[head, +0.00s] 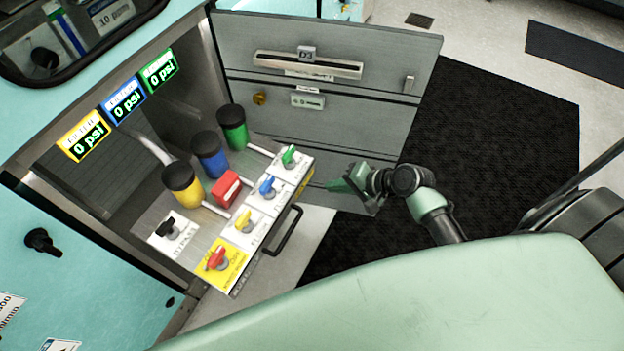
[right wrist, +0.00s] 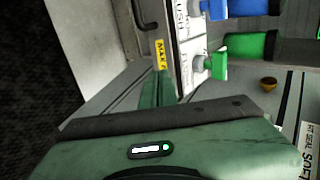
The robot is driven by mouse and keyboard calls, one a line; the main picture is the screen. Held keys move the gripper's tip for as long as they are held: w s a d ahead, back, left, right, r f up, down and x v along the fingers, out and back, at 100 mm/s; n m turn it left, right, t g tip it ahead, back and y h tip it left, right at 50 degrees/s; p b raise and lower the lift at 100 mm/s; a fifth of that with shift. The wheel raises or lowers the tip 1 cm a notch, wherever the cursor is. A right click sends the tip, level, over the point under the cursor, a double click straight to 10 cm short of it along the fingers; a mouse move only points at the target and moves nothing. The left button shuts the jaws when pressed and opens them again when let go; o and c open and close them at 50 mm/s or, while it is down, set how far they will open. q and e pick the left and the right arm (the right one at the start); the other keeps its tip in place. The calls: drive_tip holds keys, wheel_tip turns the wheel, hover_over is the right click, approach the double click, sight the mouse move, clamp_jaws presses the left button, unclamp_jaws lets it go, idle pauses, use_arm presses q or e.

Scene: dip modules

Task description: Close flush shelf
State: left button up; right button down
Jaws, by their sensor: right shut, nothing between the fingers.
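The flush shelf (head: 242,219) is pulled out of its bay at the left of the head view. It carries several coloured valves, a red block and yellow, blue and green canisters, with a black handle (head: 287,231) on its front edge. My right gripper (head: 335,185) is shut and empty, a little to the right of the shelf's green-valve corner and in front of the open door. In the right wrist view, the shelf's front face (right wrist: 183,45) and the green valve (right wrist: 210,67) show just beyond the fingers (right wrist: 157,88). Contact cannot be told. My left gripper is not in view.
The open grey door (head: 330,92) stands behind the shelf and my right gripper. Three psi displays (head: 124,103) sit on the bay's upper frame. A black mat (head: 470,150) covers the floor to the right, with free room above it.

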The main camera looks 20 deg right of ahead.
sight(301, 182)
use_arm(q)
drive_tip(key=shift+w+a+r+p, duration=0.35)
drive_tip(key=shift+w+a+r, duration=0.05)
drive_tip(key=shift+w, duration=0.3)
use_arm(e)
drive_tip(key=shift+w+a+f, duration=0.5)
drive_tip(key=shift+w+a, duration=0.25)
drive_tip(key=shift+w, duration=0.2)
drive_tip(key=shift+w+a+f, duration=0.45)
drive_tip(key=shift+w+a, duration=0.3)
drive_tip(key=shift+w, duration=0.2)
drive_tip(key=shift+w+a+f, duration=0.5)
drive_tip(key=shift+w+a, duration=0.25)
drive_tip(key=shift+w, duration=0.2)
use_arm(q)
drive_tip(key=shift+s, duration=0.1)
use_arm(e)
drive_tip(key=shift+w, duration=0.1)
